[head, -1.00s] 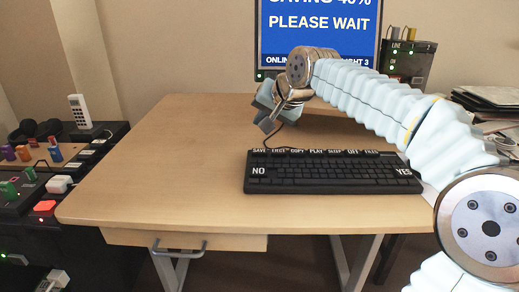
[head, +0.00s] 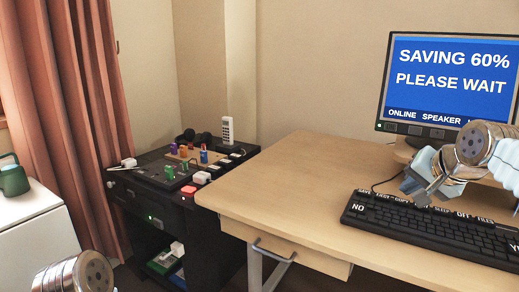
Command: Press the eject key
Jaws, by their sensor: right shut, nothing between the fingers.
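The black keyboard (head: 420,223) lies on the desk at the right, cut off by the picture's edge. Its back row carries small white labels. The second, after SAVE, seems to be the eject key (head: 382,197), though the lettering is too small to read surely. My right gripper (head: 415,194) is shut and empty, over or just behind the middle of that back row and right of this key. I cannot tell if it touches the keyboard. The monitor (head: 450,85) reads "SAVING 60% PLEASE WAIT". My left gripper is out of view; only part of my left arm shows at bottom left.
The wooden desk (head: 290,180) is clear left of the keyboard. A black cabinet (head: 150,200) at its left bears coloured blocks, a red button (head: 188,191), a white handset (head: 228,130) and headphones. A white unit with a green mug (head: 13,178) stands far left.

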